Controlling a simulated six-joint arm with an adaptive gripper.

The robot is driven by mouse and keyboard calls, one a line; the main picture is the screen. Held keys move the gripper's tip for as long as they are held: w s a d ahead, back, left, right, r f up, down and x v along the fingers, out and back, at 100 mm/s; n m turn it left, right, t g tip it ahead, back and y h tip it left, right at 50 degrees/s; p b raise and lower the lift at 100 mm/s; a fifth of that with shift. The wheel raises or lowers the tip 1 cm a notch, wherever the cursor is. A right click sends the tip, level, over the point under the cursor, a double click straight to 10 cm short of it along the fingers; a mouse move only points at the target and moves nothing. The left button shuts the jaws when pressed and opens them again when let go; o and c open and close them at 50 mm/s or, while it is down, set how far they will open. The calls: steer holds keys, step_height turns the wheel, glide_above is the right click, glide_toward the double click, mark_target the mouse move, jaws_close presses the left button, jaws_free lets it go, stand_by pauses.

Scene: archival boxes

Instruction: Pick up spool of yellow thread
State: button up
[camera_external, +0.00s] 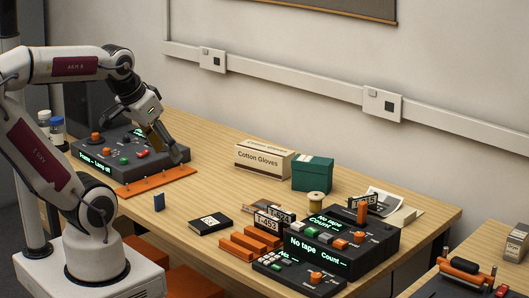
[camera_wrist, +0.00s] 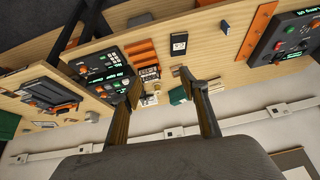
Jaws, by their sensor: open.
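The spool of yellow thread (camera_external: 316,201) stands upright on the wooden table, just in front of the dark green box (camera_external: 313,174) and behind the black control units. In the wrist view the spool is too small to pick out surely. My gripper (camera_external: 168,147) is over the left part of the table, above the left control panel (camera_external: 112,150), well to the left of the spool. Its two fingers are spread apart with nothing between them. In the wrist view my gripper (camera_wrist: 160,82) shows both fingers apart, with the table beyond.
A Cotton Gloves box (camera_external: 263,159) stands left of the green box. A "No tape" unit (camera_external: 318,248) and orange blocks (camera_external: 247,243) lie in front of the spool. Table between the left panel and gloves box is clear.

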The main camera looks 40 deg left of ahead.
steer(key=w+a+r+m+t, duration=0.1)
steer(key=w+a+m+t, duration=0.15)
steer(key=w+m, duration=0.75)
steer(key=w+a+r+m+t, duration=0.25)
steer(key=w+m, duration=0.25)
steer(key=w, duration=1.1)
steer(key=w+a+m+t, duration=0.1)
steer(key=w+a+m, duration=0.2)
steer(key=w+m, duration=0.65)
steer(key=w+d+f+m+t+h, duration=0.1)
steer(key=w+f+m+h, duration=0.15)
steer(key=w, duration=0.55)
steer(key=m+g+h, duration=0.6)
steer(key=m+h, duration=0.3)
steer(key=m, duration=1.2)
glide_toward(316, 198)
steer(key=w+f, duration=0.2)
steer(key=w, duration=0.1)
steer(key=shift+w+f, duration=0.2)
steer(key=shift+f, duration=0.2)
steer(key=shift+s+f+h, duration=0.15)
steer(key=shift+h, duration=0.1)
